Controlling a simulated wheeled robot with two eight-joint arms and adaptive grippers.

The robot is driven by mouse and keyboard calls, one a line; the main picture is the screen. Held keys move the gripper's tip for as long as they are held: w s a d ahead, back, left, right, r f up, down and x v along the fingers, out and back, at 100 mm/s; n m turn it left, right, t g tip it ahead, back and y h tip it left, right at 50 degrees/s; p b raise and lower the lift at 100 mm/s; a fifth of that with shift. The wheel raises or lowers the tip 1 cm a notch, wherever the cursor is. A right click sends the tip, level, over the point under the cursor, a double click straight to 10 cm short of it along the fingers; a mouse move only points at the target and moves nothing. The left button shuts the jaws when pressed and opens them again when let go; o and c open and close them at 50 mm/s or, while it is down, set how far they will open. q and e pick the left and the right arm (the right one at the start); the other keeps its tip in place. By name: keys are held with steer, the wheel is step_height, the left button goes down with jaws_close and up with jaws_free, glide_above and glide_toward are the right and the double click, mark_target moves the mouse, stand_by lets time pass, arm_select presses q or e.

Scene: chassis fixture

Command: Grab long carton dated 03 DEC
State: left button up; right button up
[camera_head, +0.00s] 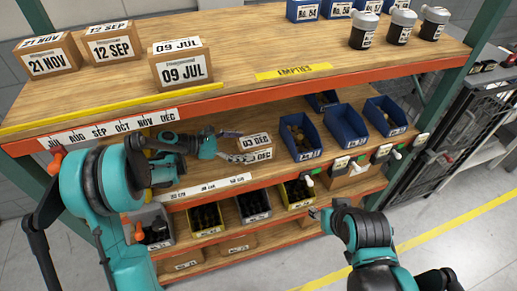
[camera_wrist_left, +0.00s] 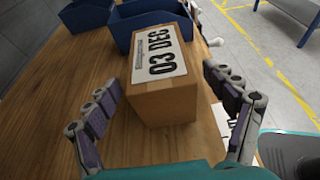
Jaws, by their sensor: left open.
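The carton dated 03 DEC (camera_head: 255,147) lies on the middle wooden shelf, to the left of the blue bins. In the left wrist view the brown carton (camera_wrist_left: 165,95) shows its white date label on top, with its near end facing me. My left gripper (camera_head: 225,147) reaches in over the shelf from the left, close to the carton's left end. Its two fingers (camera_wrist_left: 165,115) are open, one on each side of the carton's near end, with gaps visible. My right gripper (camera_head: 322,212) is at the lower right, in front of the lower shelf; its fingers are hardly visible.
Blue bins (camera_head: 346,126) stand right of the carton on the same shelf. Cartons dated 21 NOV (camera_head: 48,61), 12 SEP (camera_head: 112,46) and 09 JUL (camera_head: 181,68) sit on the top shelf. The top shelf's orange front edge (camera_head: 255,92) runs above my left arm.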

mark_target(255, 147)
arm_select(q)
steer(key=b+x, duration=0.1)
steer(key=x, duration=0.1)
steer(key=b+x, duration=0.1)
steer(key=x, duration=0.1)
steer(key=shift+s+d+f, duration=0.1)
steer(key=shift+d+f, duration=0.05)
steer(key=shift+f, duration=0.35)
steer(key=shift+w+d, duration=0.2)
steer(key=shift+d, duration=0.2)
steer(key=shift+a, duration=0.1)
steer(key=shift+c, duration=1.1)
steer(key=c, duration=1.5)
